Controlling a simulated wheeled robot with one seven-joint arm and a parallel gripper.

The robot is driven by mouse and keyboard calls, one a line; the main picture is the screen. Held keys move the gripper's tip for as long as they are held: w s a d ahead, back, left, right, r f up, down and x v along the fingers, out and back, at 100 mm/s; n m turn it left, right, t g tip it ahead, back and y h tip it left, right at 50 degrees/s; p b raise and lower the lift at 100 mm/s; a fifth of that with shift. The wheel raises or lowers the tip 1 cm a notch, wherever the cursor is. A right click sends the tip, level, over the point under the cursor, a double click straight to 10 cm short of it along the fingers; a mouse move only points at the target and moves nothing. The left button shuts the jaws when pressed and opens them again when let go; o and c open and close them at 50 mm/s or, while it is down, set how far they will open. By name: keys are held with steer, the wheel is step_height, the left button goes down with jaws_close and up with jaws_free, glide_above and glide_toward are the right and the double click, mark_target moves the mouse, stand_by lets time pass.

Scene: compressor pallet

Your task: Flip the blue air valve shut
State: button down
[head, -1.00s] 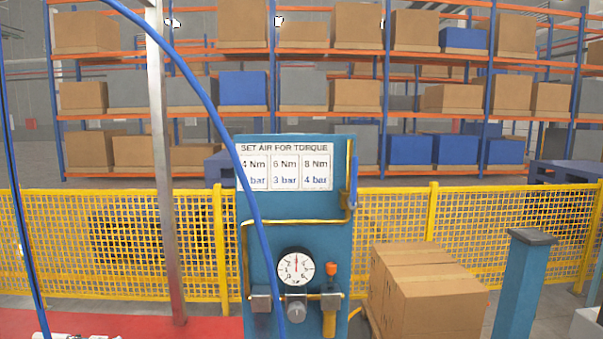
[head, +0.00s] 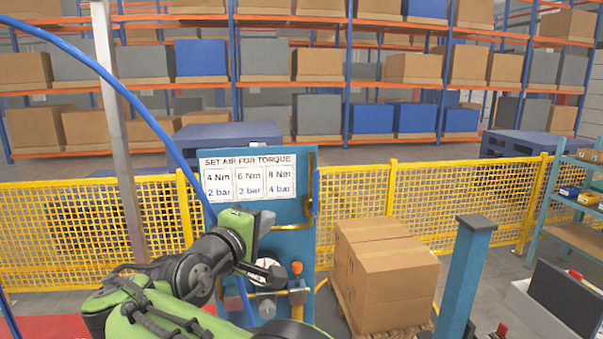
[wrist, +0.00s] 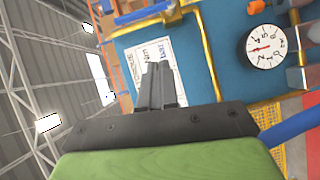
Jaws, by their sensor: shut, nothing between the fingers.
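The blue air valve handle (head: 316,189) stands upright at the right edge of the blue panel (head: 295,215), by a yellow pipe. My gripper (wrist: 160,84) is shut and empty, in front of the panel's sign and apart from the valve.
A torque sign (head: 248,178) tops the panel. A blue hose (head: 150,115) arcs down in front of it, left of the valve. Cartons (head: 385,275) on a pallet and a blue post (head: 462,270) stand to the right. A yellow fence (head: 360,210) runs behind.

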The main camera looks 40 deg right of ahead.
steer(key=shift+a+r+n+h, duration=0.15)
steer(key=shift+r+h, duration=0.2)
steer(key=shift+r, duration=0.15)
steer(key=shift+a+r+n+h, duration=0.15)
steer(key=shift+r+h, duration=0.2)
steer(key=shift+r, duration=0.15)
steer(key=p, duration=0.3)
glide_toward(315, 192)
steer(key=w+a+r+x, duration=0.1)
steer(key=x, duration=0.6)
steer(key=shift+w+d, duration=0.1)
